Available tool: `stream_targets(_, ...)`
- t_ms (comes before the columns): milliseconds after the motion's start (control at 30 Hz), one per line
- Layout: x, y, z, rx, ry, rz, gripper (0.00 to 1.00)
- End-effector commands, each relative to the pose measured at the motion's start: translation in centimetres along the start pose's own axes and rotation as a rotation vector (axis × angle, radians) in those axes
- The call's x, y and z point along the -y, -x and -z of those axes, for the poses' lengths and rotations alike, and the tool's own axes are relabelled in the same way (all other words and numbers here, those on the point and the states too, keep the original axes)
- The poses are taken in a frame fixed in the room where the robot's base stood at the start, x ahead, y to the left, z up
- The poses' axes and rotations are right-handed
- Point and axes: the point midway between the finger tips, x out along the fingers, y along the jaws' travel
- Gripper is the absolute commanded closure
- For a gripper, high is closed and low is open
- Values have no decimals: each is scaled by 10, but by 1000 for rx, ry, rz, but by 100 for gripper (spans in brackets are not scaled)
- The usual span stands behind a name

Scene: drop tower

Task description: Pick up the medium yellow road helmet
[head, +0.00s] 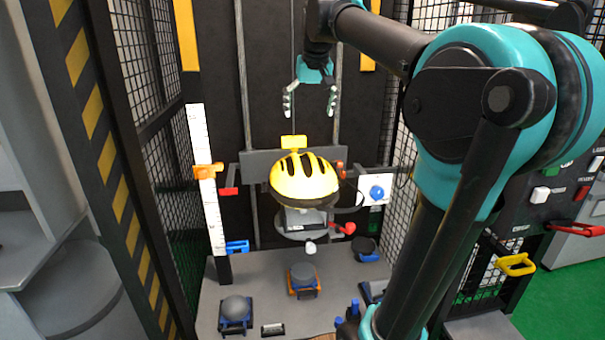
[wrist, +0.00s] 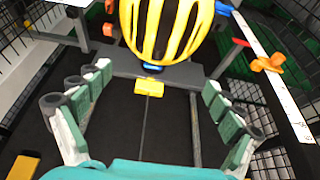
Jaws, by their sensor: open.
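The yellow road helmet (head: 303,177) with dark vents sits on a stand in the middle of the drop tower in the head view. Its underside rim is dark. In the wrist view the helmet (wrist: 166,28) fills the top middle, cut off by the upper edge. My gripper (head: 311,112) is open and empty, pointing down above the helmet and apart from it. In the wrist view its two fingers (wrist: 160,92) are spread wide, with the helmet beyond their tips.
A yellow block (head: 294,142) is on the grey crossbar behind the helmet. A white ruler (head: 207,185) with an orange clamp (head: 208,171) stands at left. Several anvils lie on the grey base, including a dark grey dome (head: 235,308). Mesh side walls (head: 170,185) bound the space.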

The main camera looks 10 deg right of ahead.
Motion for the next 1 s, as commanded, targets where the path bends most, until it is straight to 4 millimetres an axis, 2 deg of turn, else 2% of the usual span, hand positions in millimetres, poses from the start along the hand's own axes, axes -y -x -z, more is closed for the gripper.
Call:
stream_targets(500,0,-98,0,0,0,0,8)
stream_targets(833,1,-123,0,0,0,0,8)
stream_targets(1000,3,-148,2,0,0,0,8)
